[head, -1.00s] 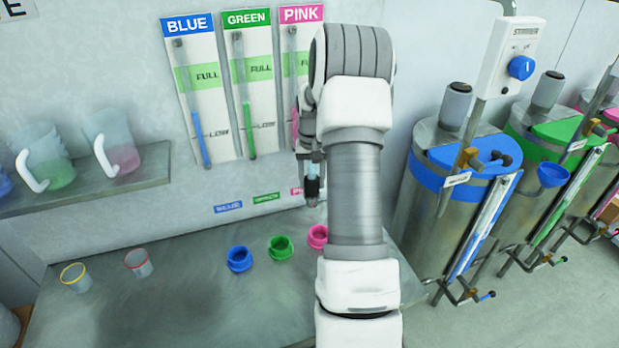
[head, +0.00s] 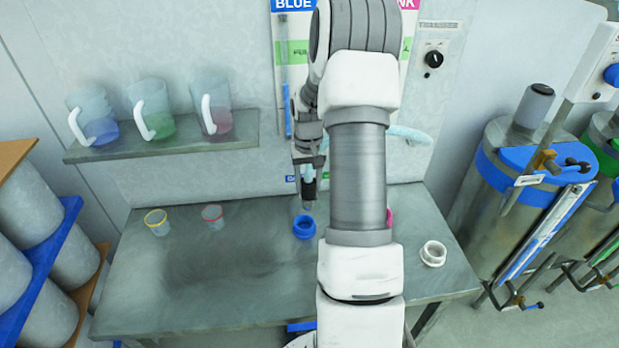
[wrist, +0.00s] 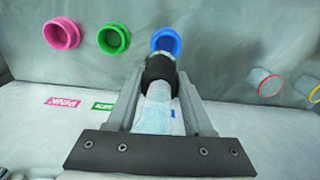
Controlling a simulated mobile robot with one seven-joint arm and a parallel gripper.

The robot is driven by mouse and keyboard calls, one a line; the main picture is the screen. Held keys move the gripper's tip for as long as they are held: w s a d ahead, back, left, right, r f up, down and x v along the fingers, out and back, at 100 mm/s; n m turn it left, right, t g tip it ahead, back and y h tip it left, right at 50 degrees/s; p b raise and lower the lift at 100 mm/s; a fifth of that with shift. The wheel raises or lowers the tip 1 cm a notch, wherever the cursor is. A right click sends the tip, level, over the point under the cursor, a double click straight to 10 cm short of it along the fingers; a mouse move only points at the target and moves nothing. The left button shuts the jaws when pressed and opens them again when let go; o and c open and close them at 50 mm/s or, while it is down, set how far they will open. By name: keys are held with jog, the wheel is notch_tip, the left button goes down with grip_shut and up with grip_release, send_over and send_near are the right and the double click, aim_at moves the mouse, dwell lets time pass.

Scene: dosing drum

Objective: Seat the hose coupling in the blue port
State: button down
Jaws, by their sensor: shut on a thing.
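My gripper (head: 308,178) is shut on the hose coupling (wrist: 160,68), a black collar on a pale, translucent hose (wrist: 158,108). In the head view the coupling (head: 308,189) points down, just above the blue port (head: 304,227), with a small gap showing. The blue port is a round open ring on the bench. In the wrist view the coupling's end overlaps the near edge of the blue port (wrist: 166,40). I cannot tell there whether they touch. My arm hides the green port in the head view.
The green port (wrist: 113,39) and pink port (wrist: 62,33) line up left of the blue one in the wrist view. A white ring (head: 433,254) is on the bench's right. Two small cups (head: 157,222) stand left. Jugs stand on a shelf (head: 165,147).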

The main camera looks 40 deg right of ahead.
aim_at(304, 207)
jog(key=shift+w+a+f, duration=0.1)
jog(key=shift+w+a, duration=0.05)
jog(key=shift+a, duration=0.55)
jog(key=shift+f+b, duration=1.5)
jog(key=shift+f, duration=0.8)
jog(key=shift+f+b, duration=0.55)
jog(key=shift+f+b, duration=0.35)
jog(key=shift+f, duration=0.1)
jog(key=shift+f, duration=0.1)
jog(key=shift+f+b, duration=0.8)
jog(key=shift+f, duration=0.2)
jog(key=shift+c, duration=1)
grip_release()
